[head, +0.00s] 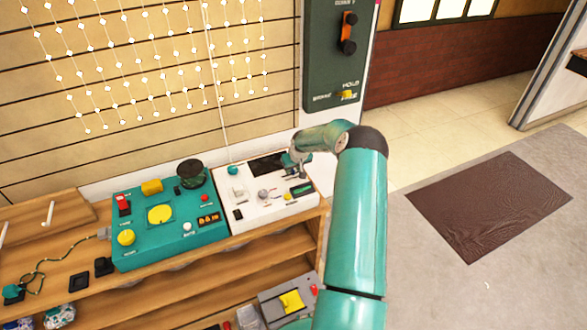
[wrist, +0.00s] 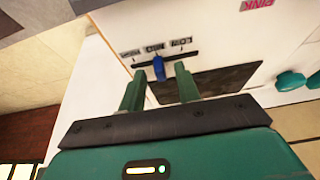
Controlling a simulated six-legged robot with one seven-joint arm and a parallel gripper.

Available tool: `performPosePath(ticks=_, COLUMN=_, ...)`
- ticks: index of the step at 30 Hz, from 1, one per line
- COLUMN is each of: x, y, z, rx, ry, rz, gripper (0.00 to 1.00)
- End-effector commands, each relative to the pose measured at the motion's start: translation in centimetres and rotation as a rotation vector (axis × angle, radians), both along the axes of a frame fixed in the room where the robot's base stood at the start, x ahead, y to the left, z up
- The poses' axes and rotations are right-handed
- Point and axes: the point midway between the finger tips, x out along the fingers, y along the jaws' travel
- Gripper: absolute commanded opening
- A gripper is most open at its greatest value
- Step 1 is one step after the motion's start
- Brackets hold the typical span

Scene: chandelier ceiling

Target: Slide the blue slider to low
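The blue slider (wrist: 158,68) shows in the wrist view as a small upright knob in a dark slot on the white panel. Labels HIGH, MED and LOW run along the slot from left to right, and the knob stands by MED. My gripper (wrist: 157,75) has its two green fingers apart, one on each side of the knob, with visible gaps in the picture. I cannot tell whether the fingertips touch the panel. In the head view my gripper (head: 298,166) is over the back right of the white panel (head: 247,212) and the slider cannot be made out.
A dark screen (wrist: 205,84) lies beside the slot, and teal knobs (wrist: 290,80) are at the right. In the head view a teal control box (head: 150,247) adjoins the white panel on a wooden shelf (head: 215,258). A dark green wall panel (head: 325,75) hangs behind.

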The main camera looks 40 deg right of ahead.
Motion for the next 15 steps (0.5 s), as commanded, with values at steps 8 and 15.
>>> performPosePath(ticks=8, x=0.03, y=0.03, z=-0.01, rx=0.000, ry=0.000, rz=0.001, gripper=0.21)
performPosePath(ticks=15, x=0.02, y=0.04, z=0.00, rx=0.000, ry=0.000, rz=0.001, gripper=0.00)
